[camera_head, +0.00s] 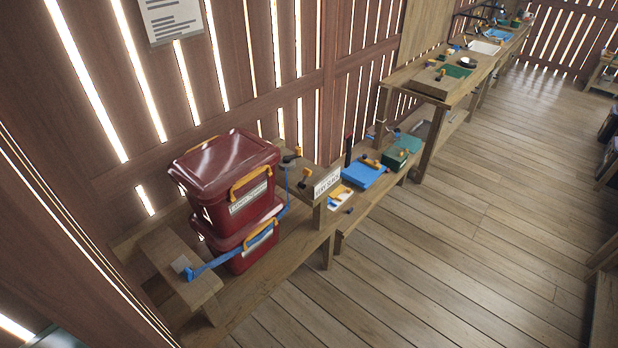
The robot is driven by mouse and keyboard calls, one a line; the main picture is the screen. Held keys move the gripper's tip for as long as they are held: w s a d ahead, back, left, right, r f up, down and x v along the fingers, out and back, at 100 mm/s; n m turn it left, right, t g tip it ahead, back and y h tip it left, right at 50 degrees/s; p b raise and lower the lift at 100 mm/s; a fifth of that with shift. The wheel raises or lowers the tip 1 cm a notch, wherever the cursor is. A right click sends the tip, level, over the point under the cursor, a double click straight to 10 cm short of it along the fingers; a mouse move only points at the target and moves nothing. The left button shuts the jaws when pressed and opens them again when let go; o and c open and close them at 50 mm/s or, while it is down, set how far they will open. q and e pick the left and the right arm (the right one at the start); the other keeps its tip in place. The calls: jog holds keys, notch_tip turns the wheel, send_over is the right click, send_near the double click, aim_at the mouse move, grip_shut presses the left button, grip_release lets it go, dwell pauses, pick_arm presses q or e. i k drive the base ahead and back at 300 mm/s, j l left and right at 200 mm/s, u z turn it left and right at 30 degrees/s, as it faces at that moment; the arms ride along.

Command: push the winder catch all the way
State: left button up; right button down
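Two dark red lidded bins are stacked on a low wooden bench at the left of the head view. The upper bin (212,205) and the lower bin (238,262) each have a yellow handle and a white label on the front. A blue strap (232,254) runs from a wooden block at left, across the front of the lower bin, and up behind its right side. Near its upper end sits a small black and yellow fitting (290,157), perhaps the winder. Its catch is too small to make out. Neither of my grippers is in view.
A knob with a yellow part (305,179) stands behind a white sign (327,183). A blue board (364,174) and a green box (396,158) lie farther along. A higher table (410,78) stands beyond.

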aim_at(307, 172)
jog(key=z, duration=0.95)
jog(key=i, duration=2.6)
jog(key=i+l+u, duration=0.1)
jog(key=i, duration=0.6)
jog(key=i+l, duration=0.15)
jog(key=i, duration=0.5)
jog(key=u, duration=0.45)
jog(key=i+u, duration=0.1)
jog(key=u, duration=0.75)
jog(key=l+u, duration=0.1)
jog(key=u, duration=0.3)
jog(key=i+l+u, duration=0.1)
jog(key=u, duration=0.35)
